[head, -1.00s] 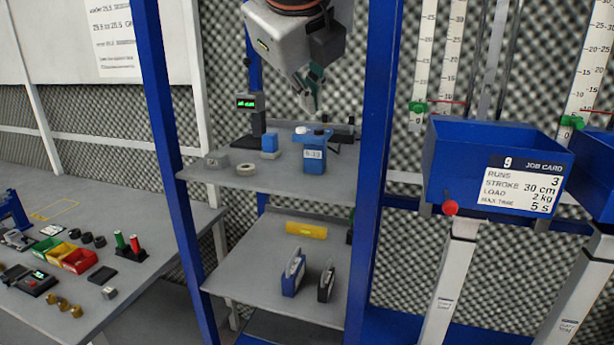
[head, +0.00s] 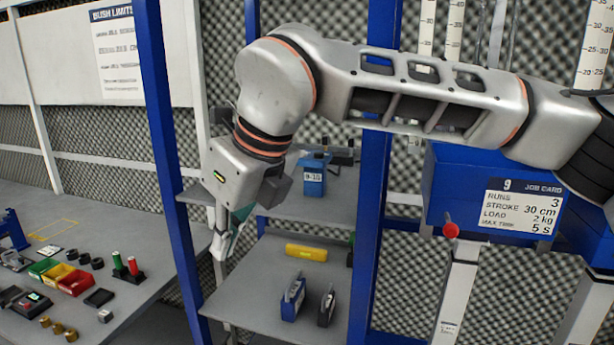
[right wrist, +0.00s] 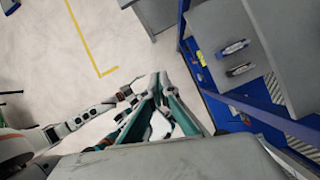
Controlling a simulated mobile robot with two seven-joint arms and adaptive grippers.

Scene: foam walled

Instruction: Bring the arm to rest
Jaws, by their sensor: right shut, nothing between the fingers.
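My right arm reaches in from the right of the head view, across the front of the blue-framed shelf rack (head: 155,100). My right gripper (head: 220,250) hangs fingers down at the rack's left side, in front of the upper shelf's left part. In the right wrist view its fingers (right wrist: 158,80) are together with nothing between them, above the pale floor. My left gripper does not show in the head view.
A blue box (head: 313,180) stands on the upper shelf; a yellow level (head: 306,252) lies on the lower one. A workbench (head: 150,285) with small bins is at left. A blue job-card bin (head: 440,190) is at right. Floor (right wrist: 60,50) below looks clear.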

